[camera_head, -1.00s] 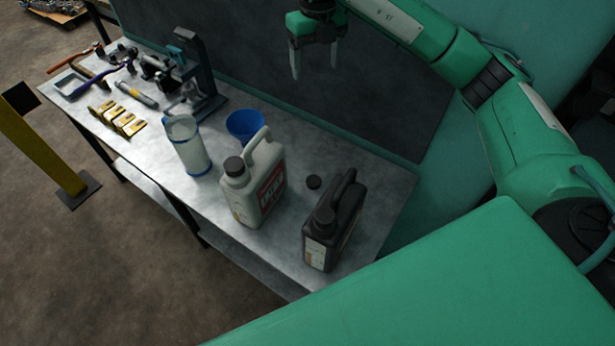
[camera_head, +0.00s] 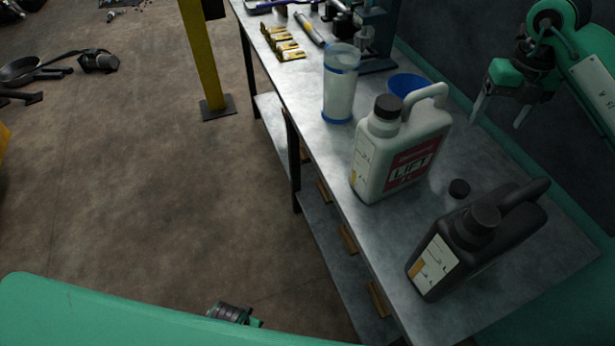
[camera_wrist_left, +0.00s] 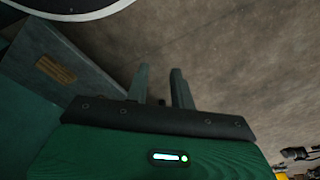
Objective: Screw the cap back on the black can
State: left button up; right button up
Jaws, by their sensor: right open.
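The black can (camera_head: 468,248) stands upright near the front end of the metal table, its handle toward the right. Its dark top (camera_head: 478,222) shows as a short black cylinder. My right gripper (camera_head: 500,115) is open and empty, fingers pointing down, beyond the cap and can near the dark panel. My left gripper (camera_wrist_left: 161,82) shows in the left wrist view with its fingers apart, nothing between them and floor beyond.
A grey-white jug (camera_head: 400,155) with a black cap stands left of the loose cap. A yellow post (camera_head: 203,55) stands on the floor.

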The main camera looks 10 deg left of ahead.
pick_arm(q)
jog(key=r+b, duration=0.1)
jog(key=b, duration=0.1)
jog(key=w+r+b, duration=0.1)
jog(key=b, duration=0.1)
jog(key=shift+w+d+r+b, duration=0.1)
jog(key=shift+d+r+b, duration=0.05)
jog(key=shift+b, duration=0.25)
pick_arm(e)
notch_tip(320, 180, down, 7)
jog(key=shift+r, duration=0.15)
send_over(459, 183)
notch_tip(459, 183, down, 9)
jog(key=shift+r, duration=0.2)
pick_arm(q)
jog(key=shift+r, duration=0.1)
jog(key=shift+w, duration=0.1)
